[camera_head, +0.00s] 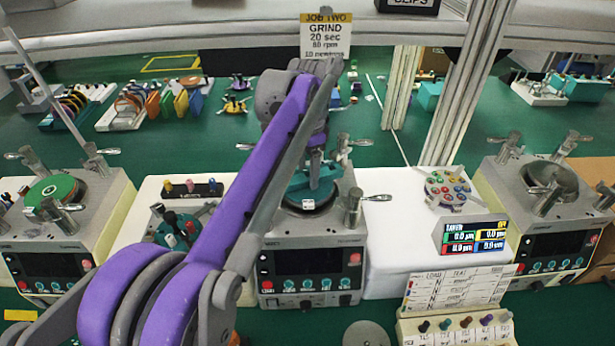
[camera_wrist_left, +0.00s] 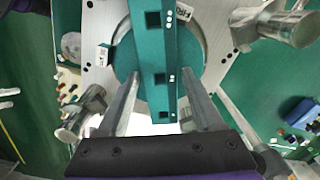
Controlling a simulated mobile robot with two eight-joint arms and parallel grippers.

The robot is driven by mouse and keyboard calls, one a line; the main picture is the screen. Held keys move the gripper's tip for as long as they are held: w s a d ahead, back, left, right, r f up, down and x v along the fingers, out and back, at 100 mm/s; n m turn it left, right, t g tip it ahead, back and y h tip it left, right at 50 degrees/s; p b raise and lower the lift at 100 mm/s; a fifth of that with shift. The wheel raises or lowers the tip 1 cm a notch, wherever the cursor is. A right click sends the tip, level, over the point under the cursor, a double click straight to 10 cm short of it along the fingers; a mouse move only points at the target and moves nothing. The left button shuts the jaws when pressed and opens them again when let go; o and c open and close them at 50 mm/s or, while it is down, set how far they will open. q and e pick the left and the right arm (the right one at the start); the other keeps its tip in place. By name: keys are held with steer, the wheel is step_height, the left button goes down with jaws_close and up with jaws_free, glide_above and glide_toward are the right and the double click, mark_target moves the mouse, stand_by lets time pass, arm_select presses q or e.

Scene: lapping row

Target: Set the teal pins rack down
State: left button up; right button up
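A teal block with dark square holes and small white dots, which I take for the teal pins rack (camera_wrist_left: 160,45), is between the fingers of my left gripper (camera_wrist_left: 158,85) in the left wrist view. The fingertips appear to press on its two sides. In the head view my left gripper (camera_head: 315,165) points down over the middle lapping machine, with the teal rack (camera_head: 312,186) under it. A round teal surface shows below the rack in the wrist view; whether they touch is hard to tell. My right gripper does not show.
The middle machine (camera_head: 310,265) has grey clamp posts (camera_head: 353,208) close beside the rack. Similar machines stand at left (camera_head: 60,235) and right (camera_head: 545,220). A white block with a display (camera_head: 475,240) and a pin stand (camera_head: 455,330) lie to the right. Green table shows between.

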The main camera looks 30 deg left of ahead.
arm_select(q)
jaws_close()
